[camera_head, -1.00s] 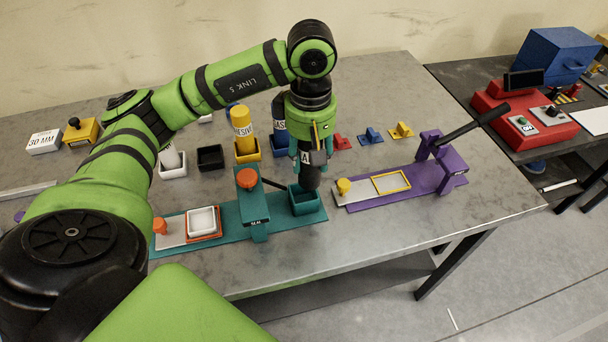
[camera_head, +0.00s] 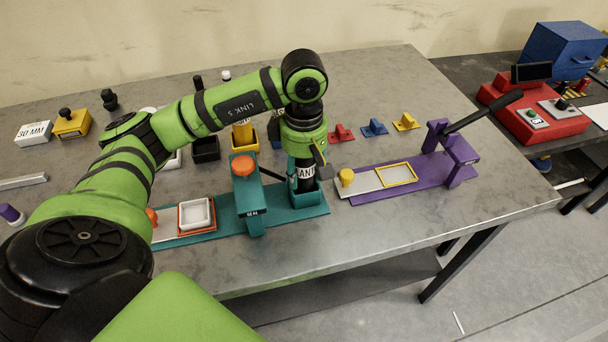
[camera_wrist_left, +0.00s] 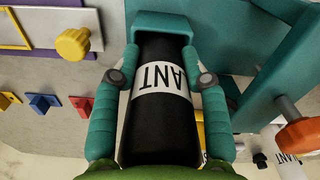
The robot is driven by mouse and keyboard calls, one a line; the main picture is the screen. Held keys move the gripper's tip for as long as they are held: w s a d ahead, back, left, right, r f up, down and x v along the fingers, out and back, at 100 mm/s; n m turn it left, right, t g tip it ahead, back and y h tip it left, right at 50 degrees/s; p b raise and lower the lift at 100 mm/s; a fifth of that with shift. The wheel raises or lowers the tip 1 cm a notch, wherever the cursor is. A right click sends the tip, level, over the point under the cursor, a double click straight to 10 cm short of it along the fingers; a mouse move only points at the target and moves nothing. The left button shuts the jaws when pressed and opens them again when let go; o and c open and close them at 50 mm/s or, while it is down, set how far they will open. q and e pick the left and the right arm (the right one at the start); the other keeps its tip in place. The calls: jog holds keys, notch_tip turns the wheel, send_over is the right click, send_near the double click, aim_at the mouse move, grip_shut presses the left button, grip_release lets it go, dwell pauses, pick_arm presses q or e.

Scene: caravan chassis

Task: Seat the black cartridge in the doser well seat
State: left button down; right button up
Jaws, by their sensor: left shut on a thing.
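The black cartridge (camera_head: 305,184) has a white label ending in "ANT". It stands roughly upright with its lower end inside the teal doser well seat (camera_head: 312,199); whether it touches the bottom is hidden. My left gripper (camera_head: 306,166) is shut on the cartridge from above. In the left wrist view, the teal fingers of the gripper (camera_wrist_left: 161,77) lie on both sides of the cartridge (camera_wrist_left: 160,130), and the rim of the well (camera_wrist_left: 160,24) covers its far end. My right gripper is not in view.
The teal doser's orange-topped post (camera_head: 246,190) stands just left of the well. A purple lever press (camera_head: 455,160) stands to the right, with a yellow knob (camera_head: 346,177) near the well. A white tray (camera_head: 197,213) lies left. The front right of the table is clear.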

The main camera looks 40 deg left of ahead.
pick_arm(q)
jog(key=shift+w, duration=0.1)
jog(key=shift+f, duration=0.15)
jog(key=c, duration=0.7)
grip_release()
jog(key=shift+o, duration=0.2)
